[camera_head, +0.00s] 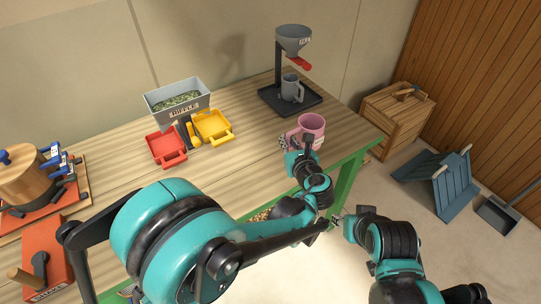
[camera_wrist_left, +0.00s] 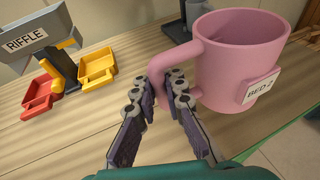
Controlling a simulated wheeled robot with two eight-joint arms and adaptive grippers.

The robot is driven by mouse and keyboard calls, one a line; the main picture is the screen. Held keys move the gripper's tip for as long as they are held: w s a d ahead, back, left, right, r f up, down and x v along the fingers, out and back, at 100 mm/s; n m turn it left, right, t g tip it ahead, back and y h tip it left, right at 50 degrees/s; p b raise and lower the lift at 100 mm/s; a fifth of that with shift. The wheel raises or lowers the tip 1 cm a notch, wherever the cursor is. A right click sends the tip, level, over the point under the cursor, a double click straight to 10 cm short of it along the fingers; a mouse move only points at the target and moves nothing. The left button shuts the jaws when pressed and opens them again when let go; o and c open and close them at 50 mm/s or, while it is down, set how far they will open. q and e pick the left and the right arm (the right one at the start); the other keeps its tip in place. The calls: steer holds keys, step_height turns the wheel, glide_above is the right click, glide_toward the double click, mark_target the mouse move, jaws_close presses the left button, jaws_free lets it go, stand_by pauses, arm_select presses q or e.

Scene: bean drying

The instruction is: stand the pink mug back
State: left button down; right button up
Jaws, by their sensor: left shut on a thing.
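The pink mug (camera_head: 312,124) is upright at the right end of the table. It fills the upper right of the left wrist view (camera_wrist_left: 240,60), with a white label reading "BED" and a partly unclear mark. My left gripper (camera_head: 298,148) is shut on the mug's handle, one finger on each side, as the left wrist view shows (camera_wrist_left: 176,92). I cannot tell whether the mug's base touches the table. My right gripper (camera_head: 340,220) is off the table's front edge, away from the mug; its jaws are too small to read.
Behind the mug, a grey mug (camera_head: 291,88) stands on a black stand (camera_head: 268,97) under a funnel (camera_head: 293,38). A riffle box (camera_head: 178,98) with red (camera_head: 166,146) and yellow (camera_head: 213,126) trays stands left. A wooden crate (camera_head: 393,118) is beyond the table. Bare tabletop lies left of the mug.

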arm_select(q)
steer(key=w+a+f+b, duration=0.1)
steer(key=a, duration=0.1)
steer(key=w+a+f+b, duration=0.1)
steer(key=a+f, duration=0.1)
steer(key=a, duration=0.1)
steer(key=w+a+f+b, duration=0.1)
steer(key=a+f, duration=0.1)
steer(key=shift+a+f, duration=0.15)
steer(key=shift+a, duration=0.25)
step_height(320, 180, down, 4)
steer(key=shift+b, duration=1.1)
steer(key=c, duration=2.1)
jaws_free()
steer(key=o, duration=0.5)
